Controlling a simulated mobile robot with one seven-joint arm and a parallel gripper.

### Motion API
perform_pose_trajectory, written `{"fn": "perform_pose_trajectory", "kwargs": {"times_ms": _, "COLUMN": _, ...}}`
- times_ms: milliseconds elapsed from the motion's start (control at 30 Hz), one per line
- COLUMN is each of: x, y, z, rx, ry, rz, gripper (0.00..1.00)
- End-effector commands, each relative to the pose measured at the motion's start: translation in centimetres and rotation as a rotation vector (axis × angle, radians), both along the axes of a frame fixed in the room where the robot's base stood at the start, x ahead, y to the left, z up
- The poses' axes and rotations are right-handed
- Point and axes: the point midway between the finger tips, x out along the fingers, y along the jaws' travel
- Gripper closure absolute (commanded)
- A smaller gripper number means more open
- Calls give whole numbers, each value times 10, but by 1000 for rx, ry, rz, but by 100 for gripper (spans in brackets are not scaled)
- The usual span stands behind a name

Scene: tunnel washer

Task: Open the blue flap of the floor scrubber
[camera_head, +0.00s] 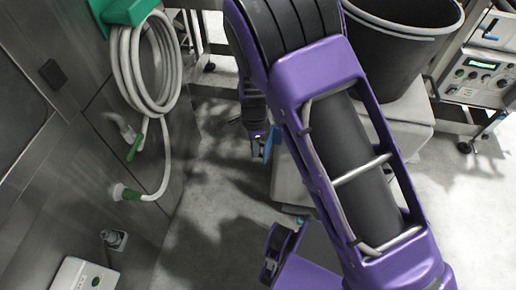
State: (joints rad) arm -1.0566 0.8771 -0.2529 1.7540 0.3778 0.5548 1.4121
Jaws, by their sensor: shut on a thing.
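My gripper (257,137) is small in the camera_head view, left of the middle, at the lower end of my purple and black arm. It is shut on a small blue piece, which looks like the blue flap (269,144). The flap stands out at the left edge of a light grey body (290,178), apparently the floor scrubber. A large black tub (398,50) sits on top of this body. My arm hides much of the scrubber, and the flap's hinge is too small to make out.
A coiled white hose (127,75) hangs from a green holder (124,10) on the grey wall at left. A wheeled rack with a control unit (480,75) stands at right. Grey floor (215,190) is clear between wall and scrubber.

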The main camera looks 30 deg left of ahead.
Motion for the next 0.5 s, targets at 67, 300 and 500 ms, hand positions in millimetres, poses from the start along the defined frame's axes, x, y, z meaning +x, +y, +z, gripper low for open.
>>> {"fn": "perform_pose_trajectory", "kwargs": {"times_ms": 67, "x": 6, "y": 0, "z": 2, "rx": 1, "ry": -9, "rz": -2, "gripper": 100}}
{"fn": "perform_pose_trajectory", "kwargs": {"times_ms": 300, "x": 9, "y": 2, "z": 2, "rx": 0, "ry": -11, "rz": -3, "gripper": 100}}
{"fn": "perform_pose_trajectory", "kwargs": {"times_ms": 500, "x": 10, "y": 1, "z": 2, "rx": -1, "ry": -11, "rz": -4, "gripper": 100}}
